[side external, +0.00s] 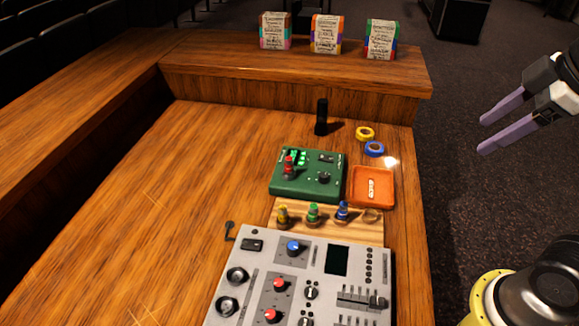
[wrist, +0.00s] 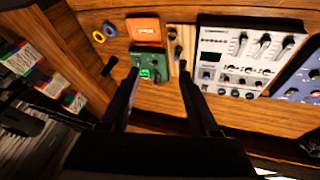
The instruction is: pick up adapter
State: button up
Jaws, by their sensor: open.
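I cannot tell for sure which thing is the adapter. Small plug-like pieces are candidates: a yellow one (side external: 283,215), a green one (side external: 313,213) and a blue one (side external: 342,210) stand upright on a wooden strip (side external: 297,235). A similar red piece (side external: 289,167) stands on the green box (side external: 310,192). The strip's right end has an empty round spot. My gripper (side external: 481,136) is open and empty, off the desk's right side and raised. In the wrist view its two fingers (wrist: 160,74) are spread, with the green box (wrist: 150,60) showing between them.
A grey mixer (side external: 258,262) fills the desk's front. An orange tray (side external: 361,203) with a small pale item, yellow (side external: 365,133) and blue (side external: 374,149) tape rolls, and a black upright block (side external: 321,118) lie behind. Several label-covered stacks stand on the back ledge (side external: 215,66). The desk's left is clear.

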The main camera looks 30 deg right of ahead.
jog(key=w+a+r+n, duration=0.1)
jog(key=w+r+n, duration=0.25)
jog(key=w, duration=0.25)
jog(key=n+g+y, duration=0.1)
jog(key=n+g, duration=0.5)
jog(key=n, duration=0.4)
send_over(289, 158)
jog(key=f, duration=2.2)
jog(key=shift+w+d+f, duration=0.1)
jog(key=shift+d+f, duration=0.2)
jog(key=shift+d, duration=0.1)
jog(key=shift+a+f, duration=0.25)
jog(key=shift+f, duration=1.3)
jog(key=shift+a+f, duration=0.2)
jog(key=shift+f, duration=1.35)
grip_shut()
